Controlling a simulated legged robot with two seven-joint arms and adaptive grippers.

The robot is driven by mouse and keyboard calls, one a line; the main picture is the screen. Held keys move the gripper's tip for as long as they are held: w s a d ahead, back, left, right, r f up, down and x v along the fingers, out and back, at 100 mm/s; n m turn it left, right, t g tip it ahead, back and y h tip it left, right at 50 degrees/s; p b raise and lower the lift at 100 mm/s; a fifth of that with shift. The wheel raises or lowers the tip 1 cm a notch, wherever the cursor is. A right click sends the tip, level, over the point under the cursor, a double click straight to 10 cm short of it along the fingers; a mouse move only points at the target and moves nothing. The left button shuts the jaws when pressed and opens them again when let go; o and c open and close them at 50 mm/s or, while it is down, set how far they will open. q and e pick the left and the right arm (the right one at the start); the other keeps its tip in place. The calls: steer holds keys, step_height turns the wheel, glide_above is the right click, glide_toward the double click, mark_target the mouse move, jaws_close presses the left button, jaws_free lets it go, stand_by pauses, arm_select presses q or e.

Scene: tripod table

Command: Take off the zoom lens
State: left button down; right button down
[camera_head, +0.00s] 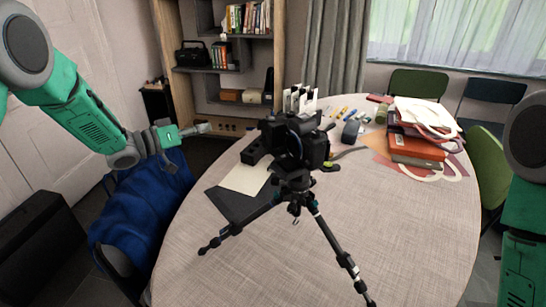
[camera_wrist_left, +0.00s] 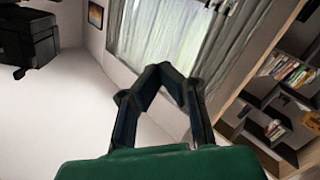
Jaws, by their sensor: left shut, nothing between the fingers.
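A black camera (camera_head: 312,148) sits on a black tripod (camera_head: 296,186) standing on the table. A dark, blocky part sticks out to the camera's left and may be the zoom lens (camera_head: 258,150); I cannot tell its outline clearly from the camera. My left gripper (camera_head: 207,128) is to the left of the camera, apart from it, over the table's left edge. In the left wrist view its fingers (camera_wrist_left: 160,70) meet at the tips, shut with nothing between them. My right arm shows at the right edge, but its gripper is out of the frame.
The round table (camera_head: 400,235) holds a dark folder with paper (camera_head: 245,178), small stationery, and stacked books with a white bag (camera_head: 425,112) at the back right. A blue chair (camera_head: 150,205) stands at the left. The table's front right is bare apart from a tripod leg.

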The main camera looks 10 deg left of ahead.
arm_select(q)
steer(key=w+d+f+b, duration=0.3)
steer(key=w+f+b, duration=0.5)
steer(key=b, duration=0.3)
steer(key=w+d+f+g+y+b, duration=0.1)
steer(key=w+d+f+b, duration=0.2)
steer(key=w+f+b, duration=0.5)
step_height(320, 180, down, 2)
steer(key=b, duration=0.4)
steer(key=shift+d+f+n, duration=0.25)
steer(key=shift+d+n, duration=0.05)
steer(key=shift+d, duration=0.05)
stand_by(2.1)
steer(key=shift+s, duration=0.1)
steer(key=c, duration=2.1)
jaws_free()
steer(key=shift+o, duration=0.2)
